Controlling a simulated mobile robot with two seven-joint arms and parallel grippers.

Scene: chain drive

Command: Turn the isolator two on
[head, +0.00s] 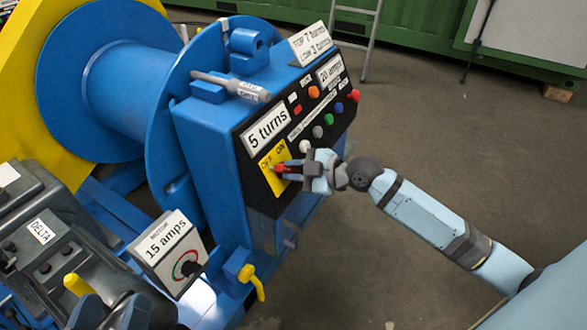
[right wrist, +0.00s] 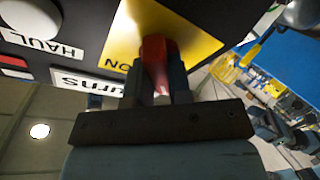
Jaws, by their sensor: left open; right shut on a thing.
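A red switch handle (head: 279,169) sits on a yellow plate (head: 268,181) marked OFF and ON, low on the black front panel of the blue winch box. My right gripper (head: 287,170) is shut on this handle, reaching in from the right. The right wrist view shows the red handle (right wrist: 158,62) between both fingers (right wrist: 160,88), with the yellow plate (right wrist: 195,35) behind it and ON readable. The fingers hide part of the handle, and I cannot tell its exact angle. My left gripper (head: 110,312) is open and empty at the bottom left, partly cut off by the frame edge.
A motor box (head: 168,252) reading 15 amps and a yellow lever (head: 252,281) stand lower left. The floor (head: 440,130) to the right is clear.

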